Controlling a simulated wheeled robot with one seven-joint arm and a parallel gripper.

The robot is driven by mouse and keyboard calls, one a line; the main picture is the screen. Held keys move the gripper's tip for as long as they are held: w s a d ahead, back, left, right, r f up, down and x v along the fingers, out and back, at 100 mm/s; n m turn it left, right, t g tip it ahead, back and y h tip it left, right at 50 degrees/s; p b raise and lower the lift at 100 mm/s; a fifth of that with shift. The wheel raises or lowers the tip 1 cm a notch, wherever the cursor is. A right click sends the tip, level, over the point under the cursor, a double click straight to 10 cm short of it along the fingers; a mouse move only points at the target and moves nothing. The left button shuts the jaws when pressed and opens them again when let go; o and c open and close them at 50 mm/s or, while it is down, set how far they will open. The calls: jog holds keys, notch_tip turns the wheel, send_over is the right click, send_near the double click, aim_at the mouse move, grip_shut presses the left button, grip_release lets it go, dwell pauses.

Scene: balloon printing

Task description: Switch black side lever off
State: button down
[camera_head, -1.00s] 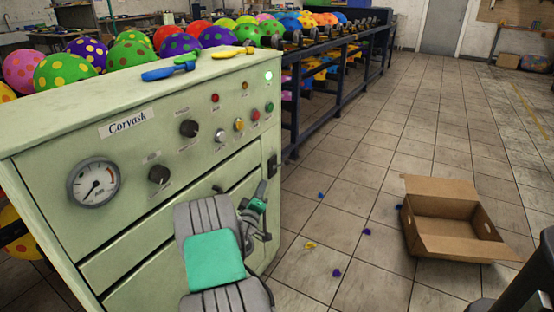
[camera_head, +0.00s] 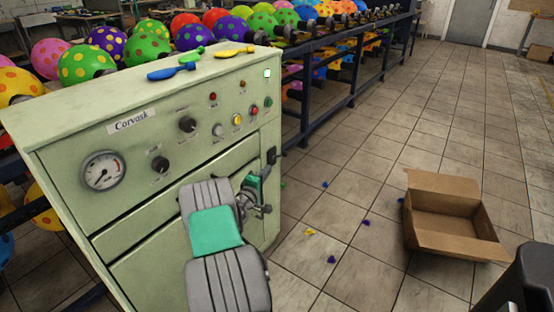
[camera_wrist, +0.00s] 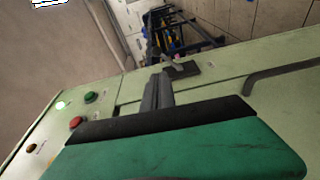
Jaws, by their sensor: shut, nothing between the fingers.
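The black side lever (camera_head: 272,155) sits at the right edge of the pale green Corvask machine (camera_head: 150,205), below the red and green buttons. In the wrist view the lever (camera_wrist: 182,69) shows on its dark plate near the machine's edge, just beyond my fingertips. My gripper (camera_head: 264,176) is shut and empty, close to the machine's front and a little below and left of the lever. In the wrist view my gripper's fingers (camera_wrist: 160,88) point at the lever. I cannot tell whether they touch it.
A lit indicator (camera_head: 267,72) glows at the machine's upper right. Deflated balloons (camera_head: 172,72) lie on its top. A dark blue rack (camera_head: 335,85) with balloons stands behind.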

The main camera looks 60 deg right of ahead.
aim_at(276, 157)
jog(key=shift+w+a+n, duration=0.15)
jog(key=shift+n, duration=0.15)
jog(key=d, duration=0.3)
jog(key=d+b, duration=0.1)
jog(key=d, duration=0.2)
jog(key=w+d, duration=0.1)
jog(key=d, duration=0.3)
jog(key=shift+s+a, duration=0.1)
jog(key=shift+f+b, duration=0.15)
jog(key=shift+b, duration=0.35)
jog(key=shift+s+m+b, duration=0.1)
jog(key=shift+m+b, duration=0.3)
jog(key=shift+b, duration=0.1)
